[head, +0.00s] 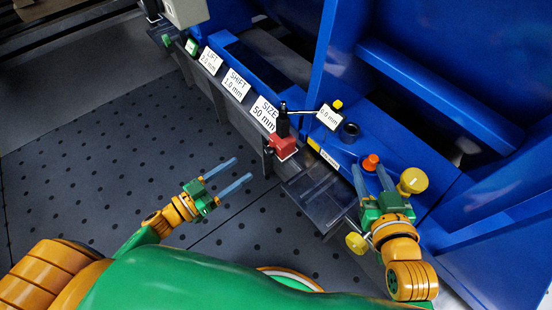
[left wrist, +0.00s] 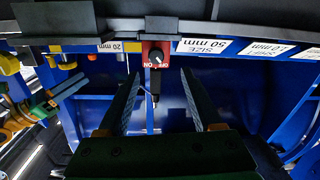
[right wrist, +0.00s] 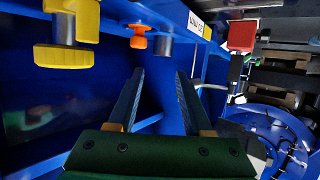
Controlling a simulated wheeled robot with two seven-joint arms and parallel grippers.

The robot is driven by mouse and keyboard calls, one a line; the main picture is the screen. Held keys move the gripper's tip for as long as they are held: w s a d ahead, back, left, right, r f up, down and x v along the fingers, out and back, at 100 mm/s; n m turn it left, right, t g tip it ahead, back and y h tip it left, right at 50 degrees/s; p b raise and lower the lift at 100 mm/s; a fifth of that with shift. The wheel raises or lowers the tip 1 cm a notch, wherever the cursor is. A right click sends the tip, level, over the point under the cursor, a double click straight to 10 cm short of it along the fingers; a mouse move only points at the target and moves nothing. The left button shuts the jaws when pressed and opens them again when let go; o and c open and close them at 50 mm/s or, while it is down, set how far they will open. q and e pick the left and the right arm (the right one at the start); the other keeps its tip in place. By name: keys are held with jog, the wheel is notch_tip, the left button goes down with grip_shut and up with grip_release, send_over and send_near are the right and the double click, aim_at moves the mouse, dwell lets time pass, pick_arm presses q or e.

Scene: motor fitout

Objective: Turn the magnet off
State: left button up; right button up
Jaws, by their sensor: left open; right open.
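The magnet is a red block (head: 283,146) at the front edge of the blue bench, below a black post with a dial indicator (head: 330,117). In the left wrist view the red block (left wrist: 146,47) shows a round dark knob (left wrist: 155,57) with OFF and ON lettering upside down; its setting is too small to tell. My left gripper (head: 243,168) is open and empty, left of the magnet and apart from it, with its fingers pointing toward the bench. My right gripper (head: 368,167) is open near an orange knob (head: 371,162). The magnet also shows in the right wrist view (right wrist: 242,36).
Labels for SIZE (head: 264,113), SHIFT (head: 235,84) and LIFT (head: 210,61) line the bench edge. A dark plate (head: 320,203) juts out right of the magnet. Yellow knobs (head: 413,181) stand around my right gripper. The dotted floor (head: 110,150) at left is clear.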

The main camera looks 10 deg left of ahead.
aim_at(267, 154)
pick_arm(q)
jog(key=shift+h, duration=0.3)
jog(key=b+x, duration=0.1)
jog(key=x, duration=0.6)
jog(key=shift+d+f, duration=0.1)
jog(key=shift+d, duration=0.2)
jog(key=shift+w+d, duration=0.1)
jog(key=shift+w, duration=0.05)
grip_shut()
pick_arm(e)
notch_tip(267, 154, up, 12)
jog(key=a+t+y, duration=0.1)
jog(key=t+y, duration=0.1)
jog(key=t, duration=0.5)
jog(key=shift+w+a+n, duration=0.15)
jog(key=shift+w+n, duration=0.1)
jog(key=shift+n, duration=0.15)
